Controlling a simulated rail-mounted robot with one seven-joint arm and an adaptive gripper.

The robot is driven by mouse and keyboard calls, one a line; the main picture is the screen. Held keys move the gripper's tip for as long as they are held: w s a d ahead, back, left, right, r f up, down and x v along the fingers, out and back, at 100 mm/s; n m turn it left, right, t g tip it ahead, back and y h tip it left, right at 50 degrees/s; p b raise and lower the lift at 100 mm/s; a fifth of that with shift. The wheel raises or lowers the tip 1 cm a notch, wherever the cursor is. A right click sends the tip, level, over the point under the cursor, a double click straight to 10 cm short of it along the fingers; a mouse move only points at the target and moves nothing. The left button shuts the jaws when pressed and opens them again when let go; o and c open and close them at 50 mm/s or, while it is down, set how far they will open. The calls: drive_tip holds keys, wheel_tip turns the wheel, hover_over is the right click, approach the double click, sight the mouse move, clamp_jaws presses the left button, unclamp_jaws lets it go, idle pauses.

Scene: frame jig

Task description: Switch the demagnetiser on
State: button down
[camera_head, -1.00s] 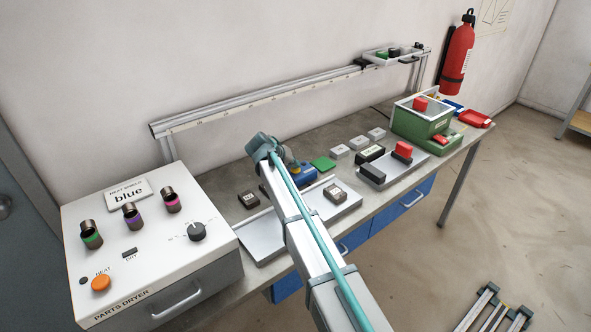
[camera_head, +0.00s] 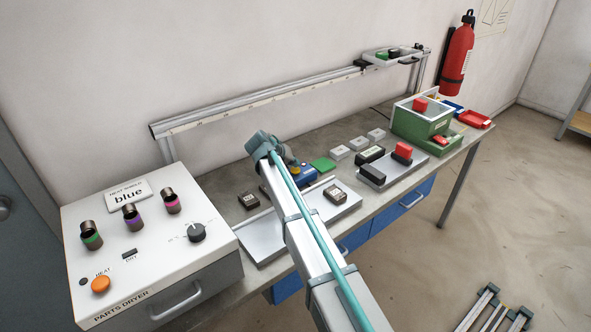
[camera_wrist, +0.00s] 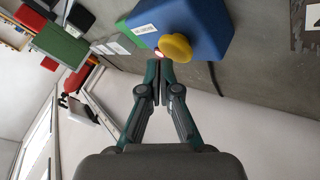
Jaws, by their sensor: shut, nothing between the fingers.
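The blue demagnetiser (camera_head: 306,181) sits on the bench, partly hidden behind my arm in the head view. The wrist view shows its blue housing (camera_wrist: 205,22), a white label (camera_wrist: 146,29) too small to read, and a round yellow knob or button (camera_wrist: 175,47). A small pale spot with a reddish rim (camera_wrist: 158,54), which looks like a lit lamp, is beside the yellow part. My gripper (camera_wrist: 157,66) is shut and empty, its tips just short of the lamp and yellow part in the picture. I cannot tell whether they touch. In the head view the fingers are mostly hidden.
A green block (camera_head: 323,164) lies just behind the demagnetiser. A metal tray (camera_head: 268,238) is in front, under my arm. The parts dryer (camera_head: 70,225) stands at left. A grey tray with blocks (camera_head: 375,181) and a green machine (camera_head: 410,125) are to the right.

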sight(294, 170)
drive_tip(key=shift+r+p, duration=0.9)
drive_tip(key=shift+r, duration=2.15)
